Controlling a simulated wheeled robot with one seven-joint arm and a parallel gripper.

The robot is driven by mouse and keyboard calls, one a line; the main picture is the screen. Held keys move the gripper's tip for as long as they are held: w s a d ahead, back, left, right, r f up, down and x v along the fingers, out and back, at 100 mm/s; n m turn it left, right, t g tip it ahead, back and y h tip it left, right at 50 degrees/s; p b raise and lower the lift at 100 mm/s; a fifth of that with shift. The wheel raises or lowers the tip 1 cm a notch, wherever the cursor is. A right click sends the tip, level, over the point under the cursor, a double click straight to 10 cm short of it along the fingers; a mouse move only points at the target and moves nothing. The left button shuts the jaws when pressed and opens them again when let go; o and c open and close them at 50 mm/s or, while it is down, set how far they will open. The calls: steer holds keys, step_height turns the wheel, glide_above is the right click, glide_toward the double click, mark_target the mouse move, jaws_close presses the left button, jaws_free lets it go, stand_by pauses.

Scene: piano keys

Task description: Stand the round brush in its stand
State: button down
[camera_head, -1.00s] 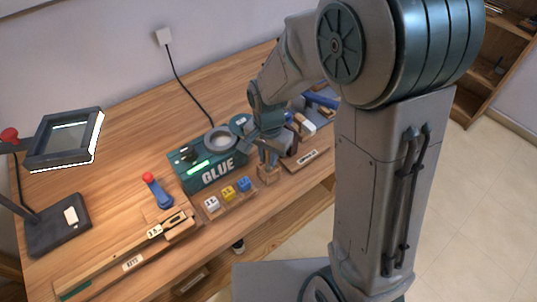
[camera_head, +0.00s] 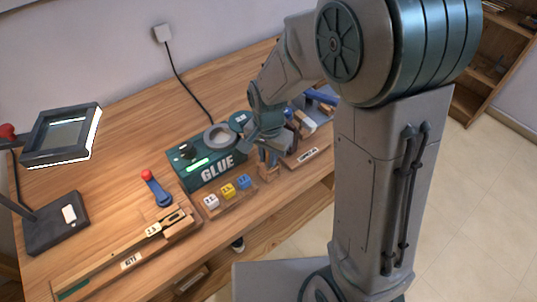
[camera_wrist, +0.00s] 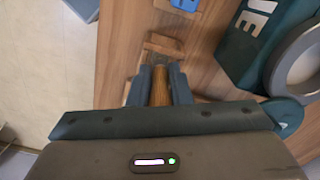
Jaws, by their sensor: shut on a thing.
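The round brush (camera_wrist: 161,88) shows in the wrist view as a brown wooden handle between my fingers. My gripper (camera_wrist: 160,80) is shut on this handle. A small wooden block, which looks like the stand (camera_wrist: 164,44), lies just beyond the fingertips, with more wood showing beside the left finger. In the head view my gripper (camera_head: 269,152) points down right over the stand (camera_head: 268,173), at the front edge of the bench. The brush's lower end is hidden, so I cannot tell whether it is inside the stand or just above it.
The green glue box (camera_head: 212,162) with a grey ring on top stands left of my gripper. White, yellow and blue dice (camera_head: 228,191) sit in a wooden tray before it. A wooden rack (camera_head: 308,150) with tools is close on the right. A lamp (camera_head: 60,137) stands far left.

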steer(key=shift+f, duration=0.2)
steer(key=c, duration=0.9)
jaws_free()
steer(key=shift+o, duration=0.2)
steer(key=shift+r+p, duration=2.55)
steer(key=shift+r, duration=1)
steer(key=s+d+r+n+t, duration=0.3)
steer(key=s+d+r+n, duration=0.3)
steer(key=s+d+r, duration=0.6)
steer(key=shift+s+r+n, duration=0.25)
steer(key=shift+s+n, duration=0.05)
steer(key=shift+s, duration=0.05)
